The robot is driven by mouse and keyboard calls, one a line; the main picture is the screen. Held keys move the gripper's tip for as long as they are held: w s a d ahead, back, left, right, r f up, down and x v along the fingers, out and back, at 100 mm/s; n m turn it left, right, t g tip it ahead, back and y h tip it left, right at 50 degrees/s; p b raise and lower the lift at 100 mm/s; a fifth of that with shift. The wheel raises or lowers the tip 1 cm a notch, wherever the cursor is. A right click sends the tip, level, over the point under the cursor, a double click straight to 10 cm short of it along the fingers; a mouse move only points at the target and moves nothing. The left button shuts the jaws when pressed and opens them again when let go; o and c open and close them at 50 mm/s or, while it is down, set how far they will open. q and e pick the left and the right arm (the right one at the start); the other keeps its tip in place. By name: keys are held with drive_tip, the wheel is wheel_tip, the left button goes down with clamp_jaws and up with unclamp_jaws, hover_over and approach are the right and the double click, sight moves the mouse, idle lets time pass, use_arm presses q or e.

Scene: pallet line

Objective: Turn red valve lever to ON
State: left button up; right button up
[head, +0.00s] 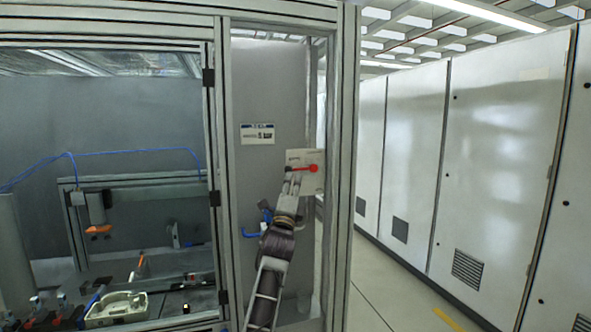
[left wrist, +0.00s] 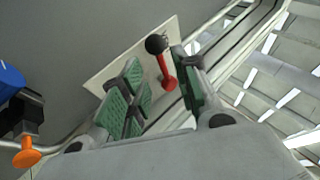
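The red valve lever (head: 303,169) sits on a pale plate (head: 308,157) on the grey panel. In the head view it points right, about level, with a red knob at its right end. In the left wrist view the lever (left wrist: 163,66) runs from a dark round hub to the red knob, in front of the plate (left wrist: 103,82). My left gripper (head: 293,181) is just below the lever. In the left wrist view its green-padded fingers (left wrist: 160,93) are apart, with the knob showing between them; I cannot tell whether they touch it. My right gripper is not in view.
A label (head: 257,134) is on the panel above left. A blue fitting (head: 250,233) is left of my arm; a blue and orange part (left wrist: 27,150) shows in the left wrist view. Frame posts (head: 342,170) stand close on the right. White cabinets (head: 490,150) line the aisle.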

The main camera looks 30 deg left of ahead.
sight(296, 170)
use_arm(q)
drive_tip(key=shift+p+x, duration=0.85)
drive_tip(key=shift+x, duration=2.75)
drive_tip(key=shift+c, duration=0.4)
drive_tip(key=c, duration=0.4)
clamp_jaws()
